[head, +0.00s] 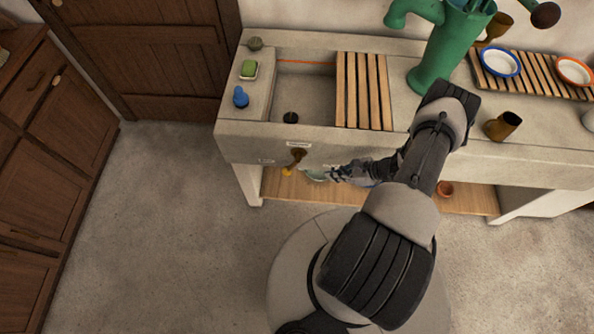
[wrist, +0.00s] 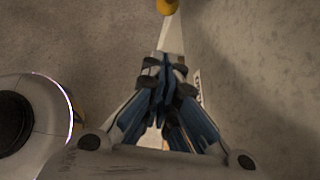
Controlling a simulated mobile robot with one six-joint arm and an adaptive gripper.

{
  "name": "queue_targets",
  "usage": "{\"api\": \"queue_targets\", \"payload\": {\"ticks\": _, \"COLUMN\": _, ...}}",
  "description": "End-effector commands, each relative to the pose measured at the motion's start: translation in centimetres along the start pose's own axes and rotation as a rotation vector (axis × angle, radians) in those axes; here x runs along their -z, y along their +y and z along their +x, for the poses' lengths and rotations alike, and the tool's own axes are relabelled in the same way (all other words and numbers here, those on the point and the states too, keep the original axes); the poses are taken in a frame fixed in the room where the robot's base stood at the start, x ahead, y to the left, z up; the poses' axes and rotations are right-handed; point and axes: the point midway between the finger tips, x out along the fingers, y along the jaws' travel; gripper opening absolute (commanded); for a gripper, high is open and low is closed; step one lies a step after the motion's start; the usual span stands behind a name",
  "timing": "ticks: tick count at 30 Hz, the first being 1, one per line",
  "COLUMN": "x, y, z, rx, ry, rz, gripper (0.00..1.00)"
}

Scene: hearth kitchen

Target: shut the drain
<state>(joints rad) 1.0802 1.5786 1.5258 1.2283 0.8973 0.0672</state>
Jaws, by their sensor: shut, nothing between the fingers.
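A brown drain fitting (head: 297,156) sticks out from the front of the stone sink (head: 258,143), under a small label. A yellow knob (head: 287,172) shows just below it; I cannot tell whether the two are joined. A yellow rounded end also shows at the top edge of the wrist view (wrist: 167,6). The dark drain hole (head: 291,117) is in the basin floor. My gripper (head: 335,174) is in front of the sink, to the right of the fitting and apart from it. In the wrist view its fingers (wrist: 164,68) are together and empty.
A slatted wooden board (head: 364,91) covers the basin's right side. A blue bottle (head: 241,97) and green soap (head: 249,69) stand on the left rim. A wooden shelf (head: 470,200) lies below the sink. The floor at the left (head: 165,220) is clear.

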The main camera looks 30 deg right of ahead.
Motion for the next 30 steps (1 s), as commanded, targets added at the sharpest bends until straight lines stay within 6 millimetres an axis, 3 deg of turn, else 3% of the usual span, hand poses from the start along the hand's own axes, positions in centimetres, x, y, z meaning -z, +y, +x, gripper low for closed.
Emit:
{"api": "queue_targets", "payload": {"ticks": 5, "x": 0.2, "y": 0.1, "z": 1.8, "rx": 0.001, "ry": -0.002, "rz": 0.006, "gripper": 0.00}}
{"api": "queue_targets", "payload": {"ticks": 18, "x": 0.1, "y": 0.1, "z": 10.7, "rx": -0.001, "ry": -0.001, "rz": 0.003, "gripper": 0.00}}
{"api": "queue_targets", "payload": {"ticks": 24, "x": -2.1, "y": 0.1, "z": 12.3, "rx": 0.001, "ry": -0.001, "rz": 0.004, "gripper": 0.00}}
{"api": "queue_targets", "payload": {"ticks": 30, "x": -2.7, "y": 0.0, "z": 12.8, "rx": 0.003, "ry": -0.001, "rz": 0.006, "gripper": 0.00}}
